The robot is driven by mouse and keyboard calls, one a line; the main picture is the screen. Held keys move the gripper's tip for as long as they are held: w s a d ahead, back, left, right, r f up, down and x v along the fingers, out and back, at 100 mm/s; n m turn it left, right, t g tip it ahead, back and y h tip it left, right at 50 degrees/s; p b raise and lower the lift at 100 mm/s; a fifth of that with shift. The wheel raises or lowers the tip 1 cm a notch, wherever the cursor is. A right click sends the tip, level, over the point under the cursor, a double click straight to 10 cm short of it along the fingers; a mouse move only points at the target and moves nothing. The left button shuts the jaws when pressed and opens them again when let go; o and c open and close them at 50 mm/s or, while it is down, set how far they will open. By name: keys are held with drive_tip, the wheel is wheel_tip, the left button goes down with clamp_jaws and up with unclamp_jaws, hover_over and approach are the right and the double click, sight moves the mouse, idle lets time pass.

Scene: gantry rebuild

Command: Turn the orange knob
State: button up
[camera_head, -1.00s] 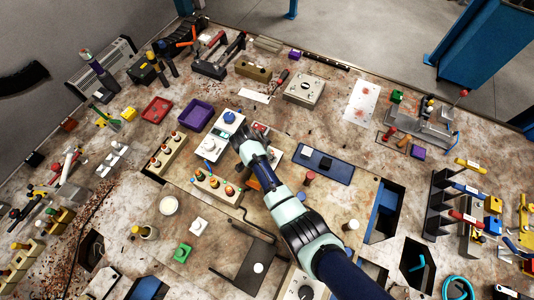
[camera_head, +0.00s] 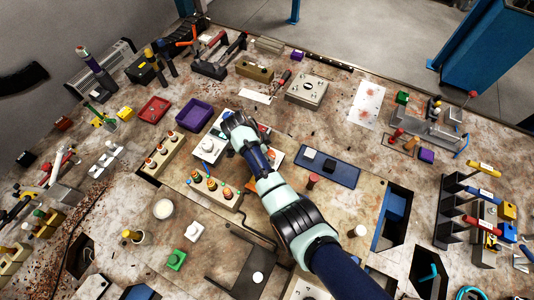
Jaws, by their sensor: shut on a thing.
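My gripper (camera_head: 230,118) is over the upper end of a pale panel (camera_head: 213,135), left of the picture's centre. Its jaws are shut on the blue knob there, which they now hide. My arm hides much of this plate.
A box with several coloured buttons (camera_head: 213,188) lies below my wrist, and another (camera_head: 163,153) lies to the left. A purple tray (camera_head: 194,115) is close to the left of my gripper. A dark blue tray (camera_head: 330,168) lies to the right.

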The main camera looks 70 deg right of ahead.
drive_tip(key=o, duration=1.2)
drive_tip(key=shift+c, duration=0.2)
drive_tip(key=v, duration=1.2)
